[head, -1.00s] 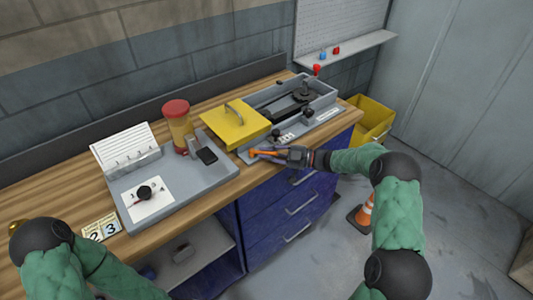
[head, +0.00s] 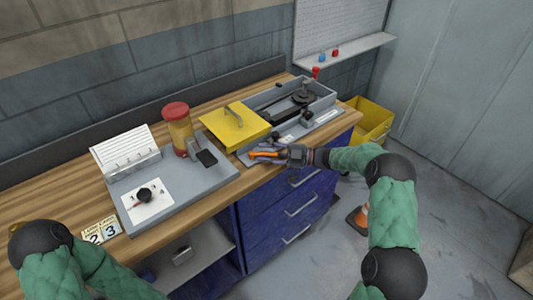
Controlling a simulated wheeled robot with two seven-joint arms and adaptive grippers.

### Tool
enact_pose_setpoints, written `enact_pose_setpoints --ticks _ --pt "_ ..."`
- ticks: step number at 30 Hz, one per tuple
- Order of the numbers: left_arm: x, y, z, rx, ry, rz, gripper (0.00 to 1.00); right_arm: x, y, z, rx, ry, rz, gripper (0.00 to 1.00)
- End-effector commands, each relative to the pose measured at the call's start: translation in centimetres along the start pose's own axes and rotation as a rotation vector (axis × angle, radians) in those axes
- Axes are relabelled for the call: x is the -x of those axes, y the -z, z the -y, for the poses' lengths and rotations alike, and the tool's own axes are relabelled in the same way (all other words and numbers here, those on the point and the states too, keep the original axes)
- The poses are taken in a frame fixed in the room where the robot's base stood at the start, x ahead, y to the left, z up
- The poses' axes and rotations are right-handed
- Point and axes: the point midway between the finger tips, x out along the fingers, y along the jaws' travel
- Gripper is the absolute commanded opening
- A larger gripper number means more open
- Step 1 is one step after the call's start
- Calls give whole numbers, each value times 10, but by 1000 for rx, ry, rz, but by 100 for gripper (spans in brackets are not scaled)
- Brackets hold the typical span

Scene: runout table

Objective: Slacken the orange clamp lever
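The orange clamp lever (head: 264,154) lies nearly level at the front of the grey machine bed (head: 318,122), near the table's front edge. My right gripper (head: 267,154) reaches it from the right. Its grey fingers show above and below the lever, with the lever between them. Whether they press on it is too small to tell. The lever's pivot is partly hidden.
A yellow cover with a handle (head: 236,127) sits just behind the lever. A grey control panel with a black knob (head: 149,195) and a red-topped beacon (head: 177,121) stand to the left. Blue drawers (head: 290,205) are below. A yellow bin (head: 371,122) stands beyond the table's right end.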

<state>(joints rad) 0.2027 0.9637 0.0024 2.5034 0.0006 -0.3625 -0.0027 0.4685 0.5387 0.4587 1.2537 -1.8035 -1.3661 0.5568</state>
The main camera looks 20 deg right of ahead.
Motion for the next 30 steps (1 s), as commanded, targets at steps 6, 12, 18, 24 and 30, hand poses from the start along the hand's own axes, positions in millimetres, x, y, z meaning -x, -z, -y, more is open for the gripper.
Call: enact_pose_setpoints --ticks 6,12,18,24,30 --pt "0 0 0 0 0 0 63 5 -2 0 -3 -1 3 39" --pt "0 0 0 0 0 0 63 35 -2 0 -3 -3 4 39" --pt "0 0 0 0 0 0 63 75 -2 0 -3 -3 3 39" --pt "0 0 0 0 0 0 63 105 -2 0 -1 -1 1 39" --pt "0 0 0 0 0 0 63 119 -1 0 -1 0 0 39"
